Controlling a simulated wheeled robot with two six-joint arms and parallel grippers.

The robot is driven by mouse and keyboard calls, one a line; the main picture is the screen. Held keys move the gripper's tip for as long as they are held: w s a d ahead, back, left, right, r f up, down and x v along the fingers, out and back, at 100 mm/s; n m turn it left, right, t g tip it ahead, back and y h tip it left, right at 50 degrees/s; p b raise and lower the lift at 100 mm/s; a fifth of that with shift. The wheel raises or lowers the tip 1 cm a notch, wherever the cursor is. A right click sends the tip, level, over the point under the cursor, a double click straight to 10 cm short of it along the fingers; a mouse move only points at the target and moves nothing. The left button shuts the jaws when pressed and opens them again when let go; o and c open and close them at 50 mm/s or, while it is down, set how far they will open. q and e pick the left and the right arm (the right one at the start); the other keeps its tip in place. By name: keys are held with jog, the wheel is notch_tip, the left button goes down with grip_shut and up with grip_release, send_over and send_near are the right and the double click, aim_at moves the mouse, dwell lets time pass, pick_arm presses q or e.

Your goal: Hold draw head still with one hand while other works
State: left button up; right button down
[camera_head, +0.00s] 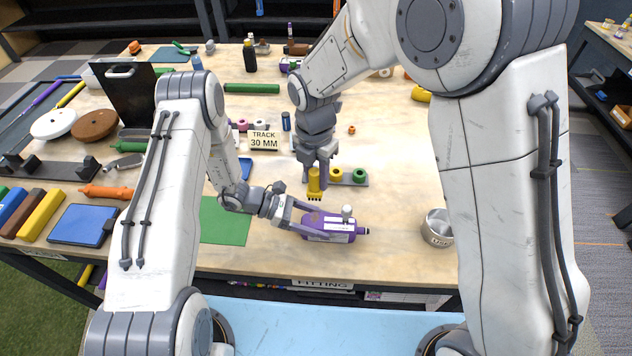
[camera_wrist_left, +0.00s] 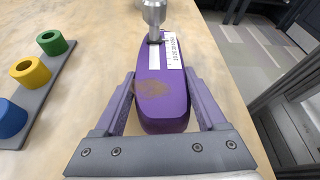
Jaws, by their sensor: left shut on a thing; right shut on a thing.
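The draw head appears to be the purple body (camera_head: 322,222) lying near the table's front edge, with a pale label and a silver upright fitting (camera_head: 347,213) on top. In the left wrist view the purple body (camera_wrist_left: 163,95) lies between the fingers of my left gripper (camera_wrist_left: 165,103), one along each side; a brownish patch marks its top. My left gripper (camera_head: 300,219) is shut on its left end. My right gripper (camera_head: 320,160) is shut on a yellow piece (camera_head: 314,184) with a notched lower end, which it holds upright behind the purple body. The fingertips are partly hidden.
A grey rack with yellow and green rings (camera_head: 360,175) stands just behind; the left wrist view also shows a blue ring (camera_wrist_left: 10,118). A "TRACK 30 MM" sign (camera_head: 263,140) stands behind left. A metal can (camera_head: 437,229) stands right. The table between can and purple body is clear.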

jog(key=shift+f, duration=0.15)
jog(key=shift+f, duration=3.95)
jog(key=shift+f, duration=0.45)
jog(key=shift+w, duration=0.1)
jog(key=shift+w+r, duration=0.1)
jog(key=shift+w, duration=0.5)
jog(key=shift+s+r, duration=0.1)
jog(key=shift+s, duration=1.15)
